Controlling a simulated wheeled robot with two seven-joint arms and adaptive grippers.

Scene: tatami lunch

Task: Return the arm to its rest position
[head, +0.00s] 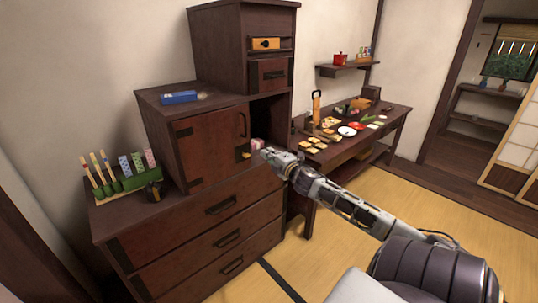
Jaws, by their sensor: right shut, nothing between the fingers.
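My right arm comes in from the lower right and reaches across to the dark wooden step chest (200,226). My right gripper (268,153) is at the chest's open compartment, close to a small pink and white item (257,144). It is shut with nothing in it. Whether it touches the item is too small to tell. A small yellow item (245,155) lies on the ledge to its left. My left gripper is not in view.
A low table (390,126) with food, plates and a tall wooden holder stands behind my right arm. A rack (125,182) with several colourful items and a blue box (180,97) sit on the chest. Tatami floor (440,205) is clear at right.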

